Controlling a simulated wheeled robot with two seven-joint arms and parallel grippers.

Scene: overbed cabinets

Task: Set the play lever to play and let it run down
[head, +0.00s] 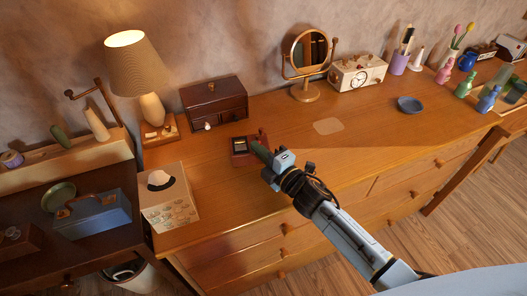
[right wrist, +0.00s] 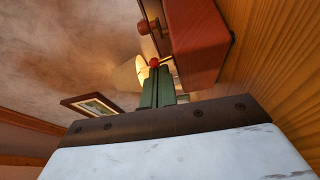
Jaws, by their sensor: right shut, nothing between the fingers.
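A small red-brown box (head: 240,158) with a dark top stands on the wooden dresser; I take it to be the one with the play lever. In the right wrist view the red box (right wrist: 197,45) is close, beyond the fingertips. A small red knob (right wrist: 153,62) shows right at the tips, by a thin metal piece; whether they touch I cannot tell. My right gripper (head: 259,149) is shut and empty, its green fingers (right wrist: 157,88) together beside the box. The lever's setting is not readable. My left gripper is not in view.
A dark wooden chest (head: 215,104) stands behind the box, with a lamp (head: 140,70) to its left. The dresser top between is mostly clear.

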